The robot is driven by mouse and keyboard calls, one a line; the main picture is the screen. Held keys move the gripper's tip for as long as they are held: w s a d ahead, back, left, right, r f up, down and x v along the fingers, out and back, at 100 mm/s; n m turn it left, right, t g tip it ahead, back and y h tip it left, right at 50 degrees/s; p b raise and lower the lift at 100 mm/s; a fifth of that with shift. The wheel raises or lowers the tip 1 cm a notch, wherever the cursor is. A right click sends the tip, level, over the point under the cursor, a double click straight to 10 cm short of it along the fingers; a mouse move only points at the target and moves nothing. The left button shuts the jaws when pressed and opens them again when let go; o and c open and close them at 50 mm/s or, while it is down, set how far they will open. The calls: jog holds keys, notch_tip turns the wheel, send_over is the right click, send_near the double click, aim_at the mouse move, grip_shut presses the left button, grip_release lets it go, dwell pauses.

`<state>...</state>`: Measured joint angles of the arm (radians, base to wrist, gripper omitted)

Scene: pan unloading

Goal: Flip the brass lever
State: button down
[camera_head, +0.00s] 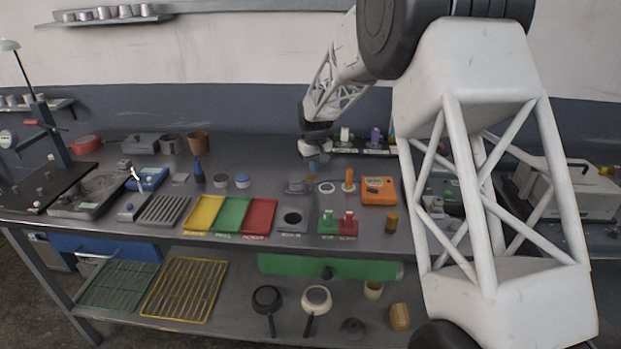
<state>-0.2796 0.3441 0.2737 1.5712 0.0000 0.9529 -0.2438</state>
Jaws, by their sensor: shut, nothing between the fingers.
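I cannot pick out a brass lever with certainty at this size. A small pale lever (135,173) stands tilted at the blue box (153,179) on the left of the bench. An orange upright handle (348,177) stands right of centre, beside an orange box (379,190). My gripper (313,165) points down over the back middle of the bench, left of and behind the orange handle. It is small in view, shut and empty, and apart from the pale lever.
Yellow, green and red trays (262,216) lie at the bench front. Green and red blocks (348,224) stand right of them. A dark rail with small items (365,150) lies behind. My arm hides much of the right side. Pans (267,297) lie on the lower shelf.

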jog(key=shift+f, duration=0.8)
dwell(0.8)
jog(key=shift+r, duration=3.5)
